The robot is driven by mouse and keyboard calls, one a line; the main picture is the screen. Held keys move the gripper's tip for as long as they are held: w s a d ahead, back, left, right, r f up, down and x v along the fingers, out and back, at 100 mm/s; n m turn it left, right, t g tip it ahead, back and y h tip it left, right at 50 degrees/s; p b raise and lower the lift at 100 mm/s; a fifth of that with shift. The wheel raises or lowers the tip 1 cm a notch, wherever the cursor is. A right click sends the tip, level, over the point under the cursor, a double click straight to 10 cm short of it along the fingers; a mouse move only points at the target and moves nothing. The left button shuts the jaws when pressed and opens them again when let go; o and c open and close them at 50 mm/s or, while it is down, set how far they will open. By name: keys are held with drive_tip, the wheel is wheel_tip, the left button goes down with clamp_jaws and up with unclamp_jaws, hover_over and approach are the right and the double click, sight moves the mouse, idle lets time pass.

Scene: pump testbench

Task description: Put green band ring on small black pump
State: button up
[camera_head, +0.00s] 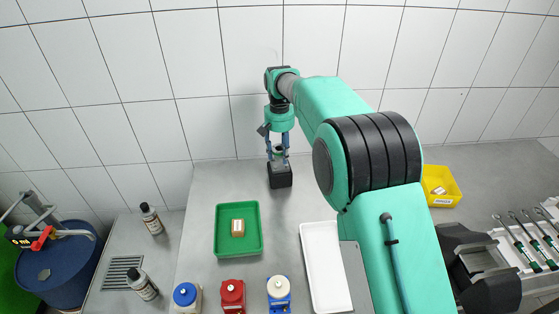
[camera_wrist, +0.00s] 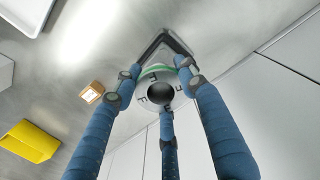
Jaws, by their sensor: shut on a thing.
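My gripper (camera_head: 278,152) points down at the back of the bench, above the small black pump (camera_head: 280,177). In the wrist view its blue fingers (camera_wrist: 160,82) close around a grey ring with a green band (camera_wrist: 158,70). The ring's round dark opening faces the camera. Behind it, the dark angular edge of the pump (camera_wrist: 168,40) shows; most of the pump is hidden by the ring and fingers. The ring is over the pump, but I cannot tell whether it touches or rests on it.
A green tray (camera_head: 219,232) holding a brown block (camera_head: 238,228) lies in front left of the pump. A white tray (camera_head: 310,262), a yellow bin (camera_head: 430,194) and blue, red and white-topped pumps (camera_head: 233,293) stand elsewhere. The tiled wall is close behind the gripper.

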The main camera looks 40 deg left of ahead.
sight(279, 166)
idle(0.3)
drive_tip(key=shift+f+b, duration=0.55)
drive_tip(key=shift+f, duration=1.15)
drive_tip(key=shift+f, duration=0.1)
drive_tip(key=o, duration=1.3)
drive_tip(key=shift+f, duration=0.1)
wheel_tip(279, 166, up, 12)
drive_tip(key=p, duration=0.3)
drive_tip(key=shift+d+r, duration=0.1)
drive_tip(key=shift+r, duration=0.15)
